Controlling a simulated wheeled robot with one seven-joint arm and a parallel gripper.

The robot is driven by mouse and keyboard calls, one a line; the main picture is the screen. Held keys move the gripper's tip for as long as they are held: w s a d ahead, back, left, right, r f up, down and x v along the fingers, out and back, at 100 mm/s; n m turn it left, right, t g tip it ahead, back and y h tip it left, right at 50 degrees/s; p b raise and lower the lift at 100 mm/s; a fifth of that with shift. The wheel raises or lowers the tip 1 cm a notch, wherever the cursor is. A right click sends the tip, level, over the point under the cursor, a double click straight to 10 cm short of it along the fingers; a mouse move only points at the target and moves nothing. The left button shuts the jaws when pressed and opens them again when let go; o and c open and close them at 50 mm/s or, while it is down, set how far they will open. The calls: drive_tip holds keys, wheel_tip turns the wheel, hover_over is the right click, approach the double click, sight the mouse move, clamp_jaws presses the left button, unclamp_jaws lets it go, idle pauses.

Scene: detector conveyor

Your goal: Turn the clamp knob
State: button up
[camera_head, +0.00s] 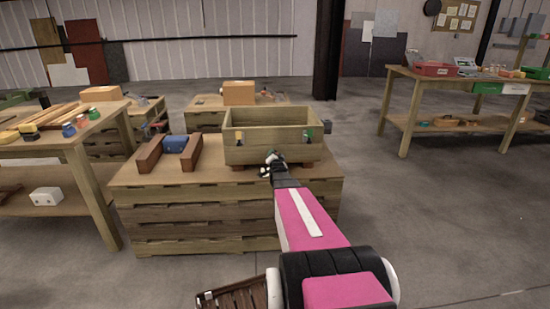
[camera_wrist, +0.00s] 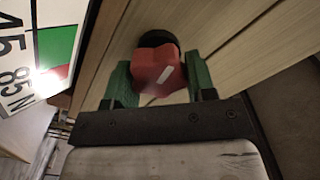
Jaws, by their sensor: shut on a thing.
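The clamp knob (camera_wrist: 160,72) is red and lobed, with a white stripe on its face. It sits on a round black base (camera_wrist: 158,39) against a wooden plank wall in the wrist view. The green fingers of my gripper (camera_wrist: 161,84) stand on both sides of the knob and are shut on it. In the head view my gripper (camera_head: 272,164) is at the lower front of a greenish wooden box (camera_head: 266,117). The knob cannot be made out there, as my gripper covers that spot.
A printed card (camera_wrist: 35,45) with black figures and a green and red patch is left of the fingers. The box stands on a pallet-built table (camera_head: 225,185), beside brown blocks (camera_head: 149,154) and a blue part (camera_head: 174,143). Workbenches stand left and right; the right floor is clear.

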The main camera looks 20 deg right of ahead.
idle(0.4)
drive_tip(key=o, duration=0.9)
drive_tip(key=v, duration=1)
drive_tip(key=shift+s+a, duration=0.1)
drive_tip(key=shift+s, duration=0.3)
